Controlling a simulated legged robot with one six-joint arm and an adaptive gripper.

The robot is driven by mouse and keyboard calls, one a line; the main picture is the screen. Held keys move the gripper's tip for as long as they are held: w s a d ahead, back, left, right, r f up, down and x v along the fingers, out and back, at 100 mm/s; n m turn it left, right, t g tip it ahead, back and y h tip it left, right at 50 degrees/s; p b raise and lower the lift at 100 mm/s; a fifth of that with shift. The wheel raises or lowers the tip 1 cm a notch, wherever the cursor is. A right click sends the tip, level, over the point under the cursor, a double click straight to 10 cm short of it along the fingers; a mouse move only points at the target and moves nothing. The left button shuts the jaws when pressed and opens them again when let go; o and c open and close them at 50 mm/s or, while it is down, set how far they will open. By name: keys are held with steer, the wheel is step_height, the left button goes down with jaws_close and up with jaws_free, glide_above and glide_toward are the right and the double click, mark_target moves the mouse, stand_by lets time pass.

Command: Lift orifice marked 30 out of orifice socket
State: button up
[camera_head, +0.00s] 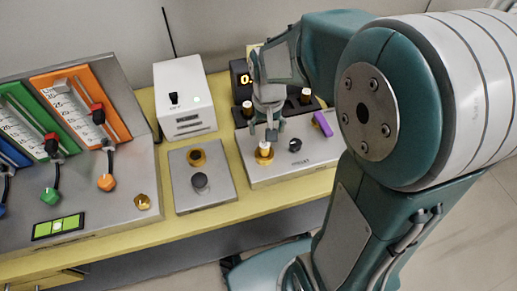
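My gripper (265,130) points down over the grey panel at the right of the bench. Its fingertips look apart, just above a small white-topped brass piece (264,154) seated in the panel (290,168). I cannot tell whether they touch it. Two similar white-topped pieces stand behind, one at the left (247,108) and one at the right (305,95). No marking 30 is readable on any of them. A dark round knob or hole (295,145) is right of the front piece. My arm hides part of the panel.
A purple piece (322,124) stands close at the right. Coloured slider panels (78,100) stand further left.

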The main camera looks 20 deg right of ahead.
mark_target(264, 144)
step_height(264, 144, down, 3)
steer(key=shift+d, duration=0.15)
steer(key=f, duration=0.2)
steer(key=a+f, duration=0.1)
steer(key=f, duration=0.2)
steer(key=shift+w, duration=0.1)
steer(key=shift+d+f, duration=0.15)
steer(key=shift+f, duration=0.4)
jaws_close()
